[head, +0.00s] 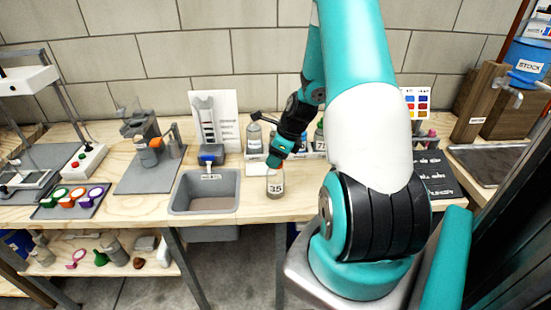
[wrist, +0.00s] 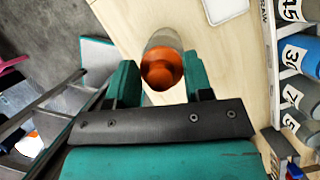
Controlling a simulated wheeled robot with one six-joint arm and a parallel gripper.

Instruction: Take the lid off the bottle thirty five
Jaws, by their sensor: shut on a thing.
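The bottle thirty five (head: 275,186), clear with a "35" label, stands upright on the wooden bench to the right of the sink. Its orange lid (wrist: 162,68) shows in the wrist view between the two green fingers, with the clear bottle (wrist: 163,40) behind it. My gripper (head: 276,160) is right above the bottle in the head view and is shut on the lid (wrist: 162,85). The head view hides most of the lid behind the fingers. I cannot tell whether the lid still sits on the bottle's neck.
A grey sink (head: 207,191) is just left of the bottle. A rack of numbered bottles (wrist: 290,85) stands behind it. A tray with coloured rings (head: 72,202) lies at the far left. Bare bench (head: 292,212) is around the bottle's front and right.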

